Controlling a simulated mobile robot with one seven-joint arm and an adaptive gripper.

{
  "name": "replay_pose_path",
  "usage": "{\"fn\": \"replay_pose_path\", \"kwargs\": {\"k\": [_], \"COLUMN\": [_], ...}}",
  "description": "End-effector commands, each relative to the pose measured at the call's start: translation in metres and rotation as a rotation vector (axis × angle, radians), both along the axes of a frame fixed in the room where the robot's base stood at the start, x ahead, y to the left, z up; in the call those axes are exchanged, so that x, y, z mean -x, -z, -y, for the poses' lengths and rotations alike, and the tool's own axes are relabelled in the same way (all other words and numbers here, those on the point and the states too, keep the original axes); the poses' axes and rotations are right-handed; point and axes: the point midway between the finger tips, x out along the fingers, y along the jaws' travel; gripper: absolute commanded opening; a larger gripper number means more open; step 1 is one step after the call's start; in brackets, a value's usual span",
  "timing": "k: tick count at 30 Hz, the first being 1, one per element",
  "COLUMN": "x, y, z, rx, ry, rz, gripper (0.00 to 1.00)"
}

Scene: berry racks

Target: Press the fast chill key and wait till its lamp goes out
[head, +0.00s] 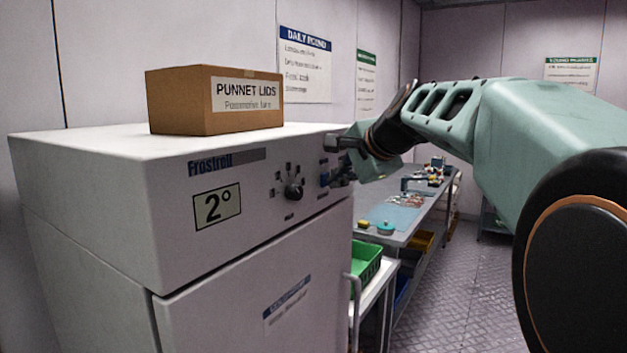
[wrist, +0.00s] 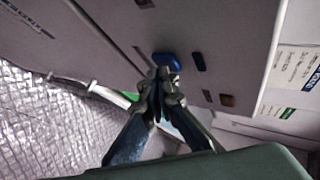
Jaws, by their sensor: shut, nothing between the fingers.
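The white chiller (head: 85,200) fills the left of the head view, with a "2°" display (head: 217,207) and a dark dial (head: 293,188) on its front. In the wrist view, a rounded blue key (wrist: 167,61) stands out on the panel. A dark blue rectangle (wrist: 199,61) and a brown-amber rectangle (wrist: 227,100) are beside it. I cannot read their labels or tell whether any lamp is lit. My gripper (wrist: 161,76) is shut and empty, with its tips right at the blue key's near edge. Whether they touch it, I cannot tell.
A cardboard box (head: 190,110) marked "PUNNET LIDS" stands on the chiller. To its right, a green tray (head: 365,270) sits on a white trolley (head: 372,293). Beyond is a long bench (head: 425,210) with small items. The patterned floor (head: 470,300) is clear at lower right.

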Motion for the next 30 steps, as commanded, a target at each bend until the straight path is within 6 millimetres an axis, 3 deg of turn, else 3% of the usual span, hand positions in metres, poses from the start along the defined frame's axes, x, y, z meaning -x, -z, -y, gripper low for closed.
{"fn": "replay_pose_path", "kwargs": {"k": [22,30], "x": [-0.0034,0.0022], "y": [0.0001,0.0014], "z": [-0.0055,0.0028], "rx": [-0.001,-0.001], "ry": [-0.001,0.001], "rz": [0.001,0.0], "gripper": [0.0,0.0]}}
